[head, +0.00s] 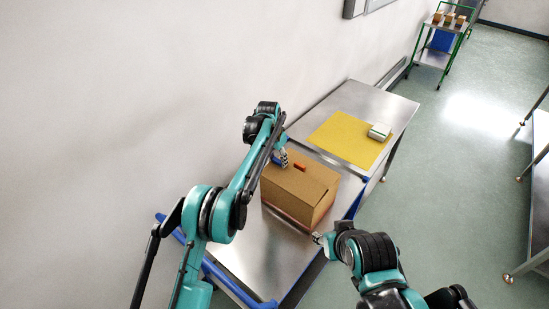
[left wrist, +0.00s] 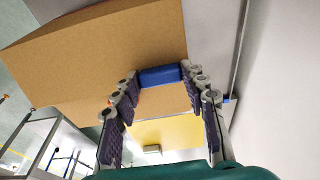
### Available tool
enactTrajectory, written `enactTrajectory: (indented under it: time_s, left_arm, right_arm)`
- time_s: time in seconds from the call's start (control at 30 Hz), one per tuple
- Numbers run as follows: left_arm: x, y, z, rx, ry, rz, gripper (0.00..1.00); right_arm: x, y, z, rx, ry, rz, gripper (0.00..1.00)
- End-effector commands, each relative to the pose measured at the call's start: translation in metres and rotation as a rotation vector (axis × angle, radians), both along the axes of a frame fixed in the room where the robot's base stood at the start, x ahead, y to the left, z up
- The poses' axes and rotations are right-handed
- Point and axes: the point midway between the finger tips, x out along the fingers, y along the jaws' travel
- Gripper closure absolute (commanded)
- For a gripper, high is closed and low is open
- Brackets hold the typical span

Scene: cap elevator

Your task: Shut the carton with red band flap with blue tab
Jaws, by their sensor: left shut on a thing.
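The brown carton (head: 306,194) sits on a metal cart, and its top looks covered or nearly so. A reddish strip (head: 285,218) shows along its lower edge. A blue tab (left wrist: 160,76) is on the edge of a brown cardboard panel (left wrist: 100,50) in the left wrist view. My left gripper (left wrist: 163,82) is shut on the blue tab, one finger at each end. In the head view my left gripper (head: 281,158) is at the carton's far top edge. A small red tab (head: 300,167) lies on the top. My right gripper (head: 318,239) is empty near the carton's front corner; its opening is unclear.
The cart (head: 250,243) has blue rails. Behind it stands a metal table with a yellow mat (head: 345,139) and a small pale box (head: 380,131). A wall runs along the left. A green trolley (head: 443,42) with small boxes stands far back.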

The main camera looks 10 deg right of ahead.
Motion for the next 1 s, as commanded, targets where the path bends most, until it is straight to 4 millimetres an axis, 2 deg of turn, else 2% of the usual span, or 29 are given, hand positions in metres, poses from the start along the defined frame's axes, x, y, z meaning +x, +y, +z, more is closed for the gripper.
enactTrajectory:
  time_s: [0.4, 0.87, 0.9, 0.93, 1.0]
  left_arm:
    - [0.009, -0.009, -0.021, -0.003, -0.004, -0.001, 1.00]
    - [0.010, -0.011, -0.025, -0.003, -0.004, -0.001, 1.00]
    - [0.010, -0.011, -0.025, -0.003, -0.004, -0.001, 0.47]
    - [0.010, -0.011, -0.025, -0.003, -0.004, -0.001, 0.40]
    - [0.010, -0.010, -0.024, -0.003, -0.004, -0.001, 0.36]
  right_arm:
    - [0.000, 0.000, -0.003, 0.000, 0.000, 0.000, 0.60]
    - [0.000, 0.000, -0.003, 0.000, 0.000, 0.000, 0.60]
    - [0.000, 0.000, -0.004, 0.000, 0.000, 0.000, 0.60]
    - [0.000, 0.000, -0.003, 0.000, 0.000, 0.000, 0.60]
    - [0.000, 0.000, -0.003, 0.000, 0.000, 0.000, 0.60]
